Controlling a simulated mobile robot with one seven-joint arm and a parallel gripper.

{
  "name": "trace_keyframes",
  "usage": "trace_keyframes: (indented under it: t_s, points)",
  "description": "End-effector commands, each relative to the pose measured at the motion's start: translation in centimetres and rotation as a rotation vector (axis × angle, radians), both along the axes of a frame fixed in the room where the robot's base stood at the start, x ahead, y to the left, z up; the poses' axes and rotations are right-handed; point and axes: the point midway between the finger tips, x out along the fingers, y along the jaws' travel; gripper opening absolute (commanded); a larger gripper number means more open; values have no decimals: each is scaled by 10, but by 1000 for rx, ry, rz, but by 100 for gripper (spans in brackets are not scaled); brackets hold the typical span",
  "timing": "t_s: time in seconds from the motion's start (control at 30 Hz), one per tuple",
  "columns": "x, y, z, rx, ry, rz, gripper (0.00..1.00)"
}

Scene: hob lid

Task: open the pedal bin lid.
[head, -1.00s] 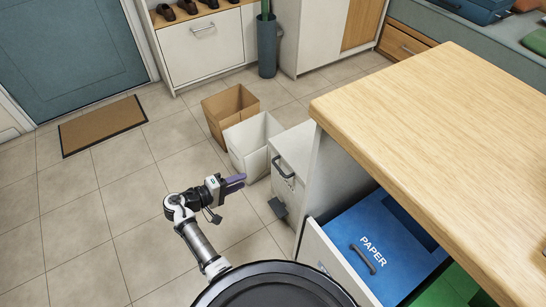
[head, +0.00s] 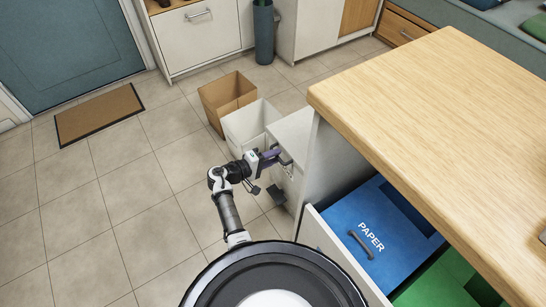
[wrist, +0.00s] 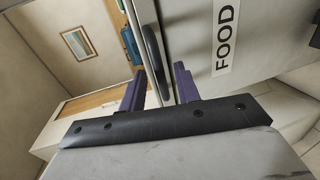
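The pedal bin (head: 290,177) is a pale box against the counter's end, with its lid (head: 291,133) down. A dark handle (head: 284,160) sits at the lid's front, and a dark pedal (head: 277,197) is low on the front. My gripper (head: 275,158) is at the handle, which it partly hides. In the wrist view my gripper (wrist: 160,70) has its purple fingers spread, with the dark handle (wrist: 151,50) between them and a gap to the right finger. A FOOD label (wrist: 227,38) is on the bin front. Whether a finger touches the handle is unclear.
A white open bin (head: 249,122) and a brown open bin (head: 228,98) stand just behind and left of my gripper. A pulled-out drawer with a blue PAPER lid (head: 375,225) is under the wooden counter (head: 430,110).

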Motion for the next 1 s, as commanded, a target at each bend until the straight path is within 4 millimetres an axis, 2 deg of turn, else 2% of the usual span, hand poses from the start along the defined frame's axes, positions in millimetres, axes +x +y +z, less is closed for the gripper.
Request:
trace_keyframes:
  t_s: [0.33,0.57,1.0]
  points:
    - [2,-3,-1,0,0,1,31]
    - [2,-3,-1,1,0,1,1]
    - [5,-3,3,7,5,-1,0]
